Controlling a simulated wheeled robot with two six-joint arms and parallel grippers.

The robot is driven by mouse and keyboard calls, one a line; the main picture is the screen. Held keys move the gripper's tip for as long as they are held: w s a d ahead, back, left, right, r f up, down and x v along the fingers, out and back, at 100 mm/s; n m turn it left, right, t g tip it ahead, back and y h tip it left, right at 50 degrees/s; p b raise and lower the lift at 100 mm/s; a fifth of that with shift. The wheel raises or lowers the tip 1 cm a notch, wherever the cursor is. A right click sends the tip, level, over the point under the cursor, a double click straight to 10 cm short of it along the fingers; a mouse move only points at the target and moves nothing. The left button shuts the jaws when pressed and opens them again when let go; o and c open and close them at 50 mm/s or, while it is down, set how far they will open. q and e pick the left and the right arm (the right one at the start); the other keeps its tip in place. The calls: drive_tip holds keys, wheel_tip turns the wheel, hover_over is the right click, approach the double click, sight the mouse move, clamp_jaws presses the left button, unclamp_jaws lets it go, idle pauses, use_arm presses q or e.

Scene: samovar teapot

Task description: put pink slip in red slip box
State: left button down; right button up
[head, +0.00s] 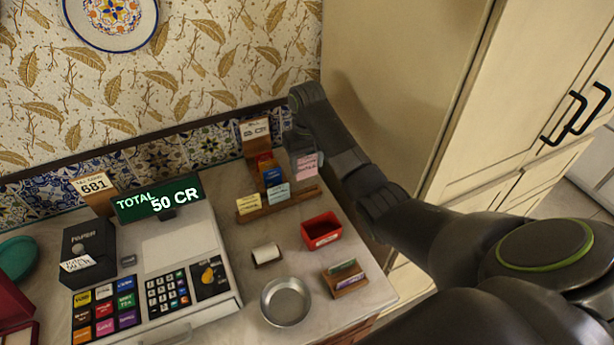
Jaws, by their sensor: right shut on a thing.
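The pink slip (307,167) is at the right end of the wooden slip rack (285,203), a little above it. My right gripper (301,147) points down over the slip and is shut on its upper part. Whether the slip's lower edge touches the rack is hard to tell. The red slip box (321,231) stands open on the counter, in front of and just right of the rack; I see no slip in it. My left gripper is not in view.
A yellow slip (248,204) and a light blue slip (278,193) stand in the rack. A paper roll (266,254), a metal bowl (286,301) and a small wooden card holder (345,278) are in front. The cash register (165,260) fills the left. A tall cabinet (400,80) is at right.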

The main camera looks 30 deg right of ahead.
wheel_tip(320, 180, up, 2)
drive_tip(key=shift+r, duration=0.1)
drive_tip(key=shift+r+p, duration=0.3)
drive_tip(key=shift+r, duration=0.1)
wheel_tip(320, 180, up, 4)
drive_tip(key=p, duration=0.5)
drive_tip(key=shift+r+p, duration=0.25)
drive_tip(key=shift+p, duration=0.15)
drive_tip(key=shift+f, duration=0.1)
